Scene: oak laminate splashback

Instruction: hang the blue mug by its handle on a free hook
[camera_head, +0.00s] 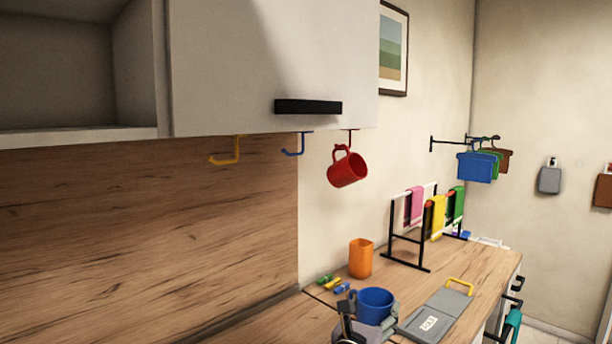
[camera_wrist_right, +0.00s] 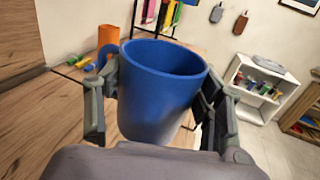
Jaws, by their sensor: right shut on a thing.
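The blue mug (camera_head: 375,301) is low in the head view, upright with its open top up, above or near the counter's front part. My right gripper (camera_head: 368,322) is shut on it, and the wrist view shows the fingers on both sides of the mug body (camera_wrist_right: 160,95). Under the cabinet are a yellow hook (camera_head: 227,159) and a blue hook (camera_head: 296,152), both empty. My left gripper is not in view.
An orange cup (camera_head: 361,258) and small coloured pieces (camera_head: 332,283) are on the counter (camera_head: 455,262). A grey board with a yellow handle (camera_head: 437,314) lies to the right, with a towel rack (camera_head: 409,265) behind. The cabinet (camera_head: 270,65) overhangs the hooks.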

